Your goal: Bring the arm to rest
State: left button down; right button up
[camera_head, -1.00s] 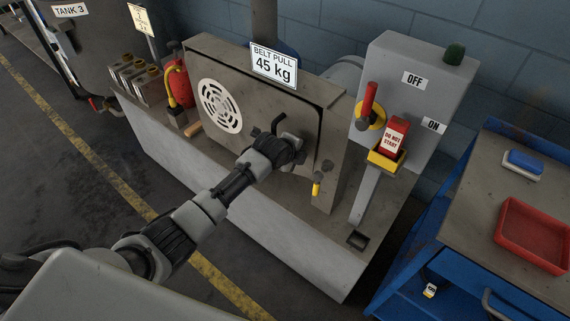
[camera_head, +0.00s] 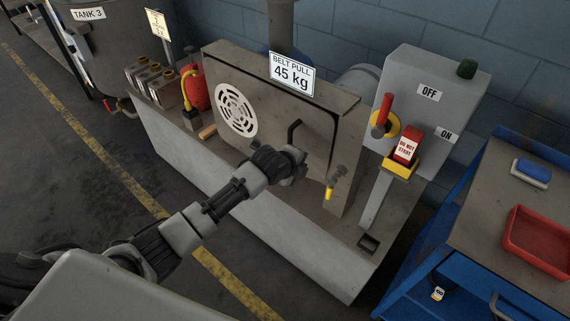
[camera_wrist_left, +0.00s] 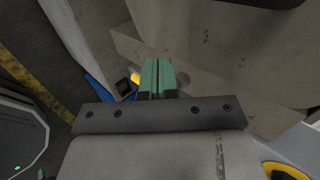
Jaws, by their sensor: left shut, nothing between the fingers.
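My left arm reaches in from the lower left in the head view. Its gripper (camera_head: 297,168) is just in front of the grey machine cover (camera_head: 270,110), below the black handle (camera_head: 294,131). Whether it touches the cover cannot be told from this angle. In the left wrist view the two green fingers (camera_wrist_left: 157,76) are pressed together with nothing between them. My right gripper is in neither view.
Right of the cover are a yellow-tipped valve (camera_head: 329,193) and a grey switch box (camera_head: 426,100) with a red lever (camera_head: 385,110) and a red "do not start" tag (camera_head: 405,147). A blue cart (camera_head: 437,245) stands at the right. Open floor (camera_head: 60,190) lies left.

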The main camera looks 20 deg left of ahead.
pick_arm(q)
jog(key=v, duration=0.5)
jog(key=s+a+f+n+g+y, duration=0.1)
jog(key=s+a+f+n, duration=0.2)
jog(key=f, duration=0.6)
jog(key=s+a+f+n+g, duration=0.1)
jog(key=s+f+n, duration=0.3)
jog(key=s+f, duration=0.3)
jog(key=s+a+f+n+g+y, duration=0.1)
jog(key=s+a+f+n, duration=0.2)
jog(key=f, duration=0.7)
jog(key=s+f+n+g, duration=0.1)
jog(key=s+f+n, duration=0.2)
jog(key=s, duration=0.9)
jog(key=s+f+n+g, duration=0.2)
jog(key=s+f, duration=0.6)
jog(key=s, duration=0.4)
jog(key=s+f+n+g+y, duration=0.1)
jog(key=s+f+n, duration=0.3)
jog(key=s, duration=0.8)
notch_tip(320, 180, down, 3)
jog(key=shift+s+d+r+g, duration=0.15)
jog(key=shift+d+g, duration=0.25)
jog(key=shift+g, duration=0.1)
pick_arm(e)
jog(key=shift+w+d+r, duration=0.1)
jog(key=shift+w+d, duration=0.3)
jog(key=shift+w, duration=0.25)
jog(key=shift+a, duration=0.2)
